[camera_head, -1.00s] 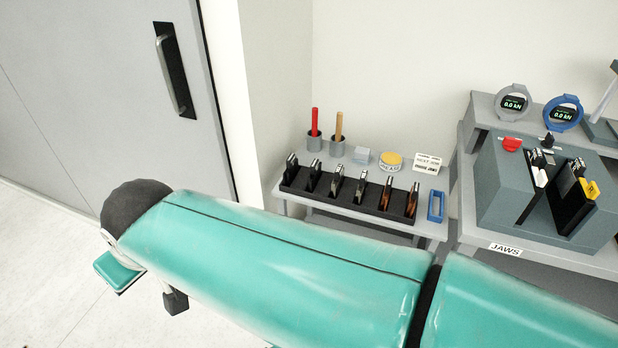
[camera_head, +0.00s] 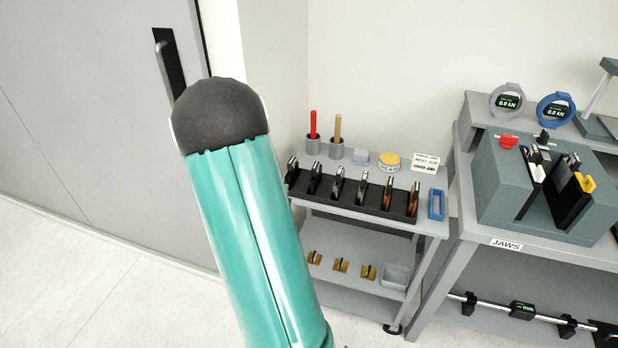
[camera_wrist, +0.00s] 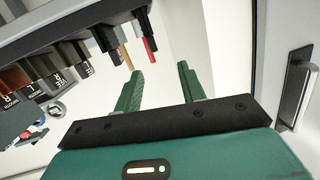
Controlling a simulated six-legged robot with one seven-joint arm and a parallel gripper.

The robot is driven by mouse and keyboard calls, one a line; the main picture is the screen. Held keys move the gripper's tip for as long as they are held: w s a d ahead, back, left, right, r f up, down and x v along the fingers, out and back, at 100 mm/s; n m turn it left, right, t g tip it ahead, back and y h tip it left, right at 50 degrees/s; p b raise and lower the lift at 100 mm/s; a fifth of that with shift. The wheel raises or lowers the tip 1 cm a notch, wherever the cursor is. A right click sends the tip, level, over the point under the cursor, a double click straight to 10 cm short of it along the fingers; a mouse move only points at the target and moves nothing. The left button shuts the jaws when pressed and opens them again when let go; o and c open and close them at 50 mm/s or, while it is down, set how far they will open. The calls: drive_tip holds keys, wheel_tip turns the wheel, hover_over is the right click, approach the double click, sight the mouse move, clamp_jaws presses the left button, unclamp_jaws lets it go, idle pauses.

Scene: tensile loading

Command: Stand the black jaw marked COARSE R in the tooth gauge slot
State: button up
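Several upright jaws stand in a black rack (camera_head: 350,203) on the small grey cart; the two at its right end, such as this one (camera_head: 387,195), look brown and the others dark or grey. Their markings are too small to read in the head view, so I cannot tell which is COARSE R. In the wrist view, a row of labelled jaws (camera_wrist: 50,78) is at the left. My gripper (camera_wrist: 160,86) is open and empty, apart from the jaws.
A grey-green block (camera_head: 545,185) with slotted dark jaws stands on the right bench. Cups with red (camera_head: 313,125) and tan (camera_head: 338,127) handles, a yellow-topped round tin (camera_head: 390,161) and a sign card (camera_head: 426,162) stand behind the rack. The cart's lower shelf holds brass-coloured pieces (camera_head: 341,265).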

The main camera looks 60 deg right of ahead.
sight(314, 172)
drive_tip(key=s+d+f+m+g+h, duration=0.1)
drive_tip(key=s+d+f+g+h, duration=0.15)
drive_tip(key=s, duration=0.45)
drive_tip(key=d, duration=0.4)
drive_tip(key=w+d, duration=0.1)
drive_tip(key=d, duration=0.4)
drive_tip(key=w+d, duration=0.1)
drive_tip(key=d, duration=0.4)
drive_tip(key=shift+w, duration=0.2)
clamp_jaws()
drive_tip(key=shift+r, duration=0.1)
drive_tip(key=shift+r, duration=0.1)
